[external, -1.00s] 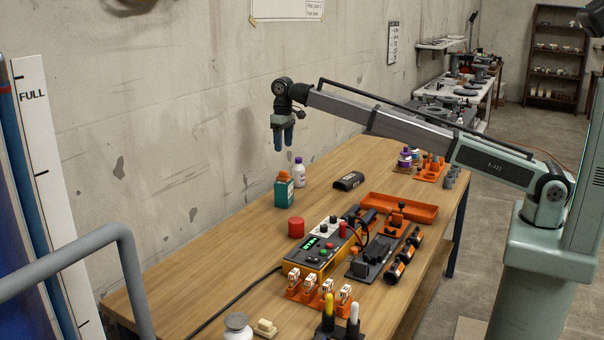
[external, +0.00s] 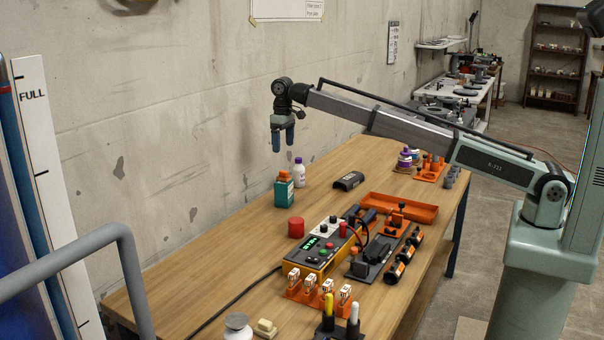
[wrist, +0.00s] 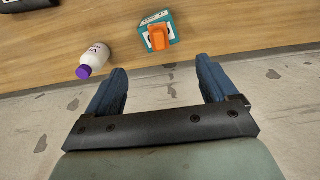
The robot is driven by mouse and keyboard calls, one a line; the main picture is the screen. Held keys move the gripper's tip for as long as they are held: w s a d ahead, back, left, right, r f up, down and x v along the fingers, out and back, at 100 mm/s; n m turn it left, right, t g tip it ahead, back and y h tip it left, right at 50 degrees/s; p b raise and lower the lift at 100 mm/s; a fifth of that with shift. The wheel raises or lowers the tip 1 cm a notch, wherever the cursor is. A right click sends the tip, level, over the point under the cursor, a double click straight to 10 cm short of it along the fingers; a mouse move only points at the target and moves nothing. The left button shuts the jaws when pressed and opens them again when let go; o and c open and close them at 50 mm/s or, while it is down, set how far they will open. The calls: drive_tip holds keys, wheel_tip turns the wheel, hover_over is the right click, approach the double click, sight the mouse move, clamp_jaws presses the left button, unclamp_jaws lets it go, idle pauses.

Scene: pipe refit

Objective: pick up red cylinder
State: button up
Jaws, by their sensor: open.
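The red cylinder (external: 296,228) stands upright on the wooden workbench (external: 190,290), left of the yellow control box in the external view. I cannot see it in the wrist view. My gripper (external: 283,142) hangs fingers down, high above the back edge of the bench, up and to the left of the cylinder in the picture. Its blue fingers are spread and empty, and the wrist view also shows them apart (wrist: 162,85).
A teal box with an orange top (external: 285,190) and a white bottle with a purple cap (external: 299,173) stand near the wall. A yellow control box (external: 318,250) and orange tray (external: 400,208) are to the right. Bare wood lies left of the cylinder.

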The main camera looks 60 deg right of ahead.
drive_tip(key=s+a+f+n, duration=0.15)
drive_tip(key=s+a, duration=0.25)
drive_tip(key=a, duration=0.5)
drive_tip(key=n+y, duration=0.1)
drive_tip(key=n, duration=1.5)
approach(296, 219)
drive_tip(key=shift+n, duration=0.25)
drive_tip(key=f, duration=0.8)
drive_tip(key=a+f, duration=0.1)
drive_tip(key=f, duration=0.3)
drive_tip(key=shift+s+a, duration=0.1)
drive_tip(key=shift+a, duration=0.05)
drive_tip(key=shift+c, duration=0.4)
drive_tip(key=c, duration=1.5)
